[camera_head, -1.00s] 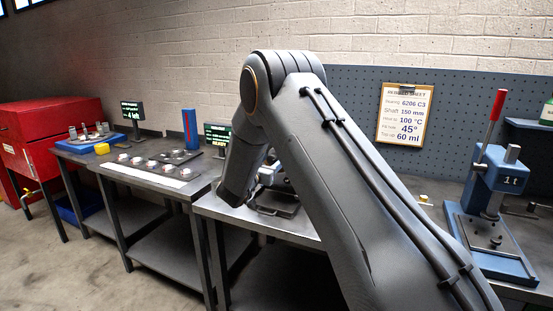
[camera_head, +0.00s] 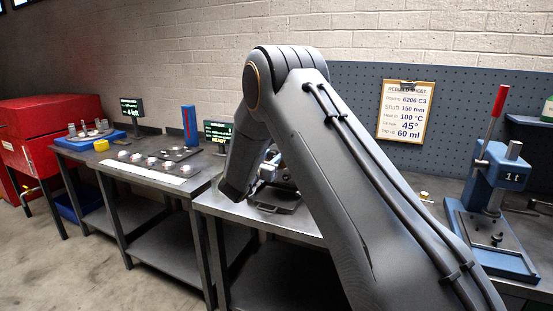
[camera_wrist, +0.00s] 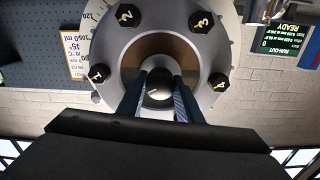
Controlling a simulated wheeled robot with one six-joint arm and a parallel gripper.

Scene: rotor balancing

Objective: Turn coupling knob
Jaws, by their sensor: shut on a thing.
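In the wrist view a round grey metal coupling face (camera_wrist: 203,60) fills the upper middle. It carries black hexagonal bolt heads numbered 1 to 4 and a brown recessed ring around its centre. The small round coupling knob (camera_wrist: 158,93) sits at that centre. My gripper (camera_wrist: 159,80) reaches in with one finger on each side of the knob and is shut on it. In the head view my forearm hides the gripper and the knob. Only part of a metal assembly (camera_head: 274,172) shows on the bench behind the arm.
A blue press (camera_head: 492,205) with a red lever stands at the right. A rebuild sheet (camera_head: 403,112) hangs on the pegboard, reading 45°. A panel with pale round parts (camera_head: 150,161), a run-out display (camera_head: 217,132) and a red cabinet (camera_head: 50,118) are at the left.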

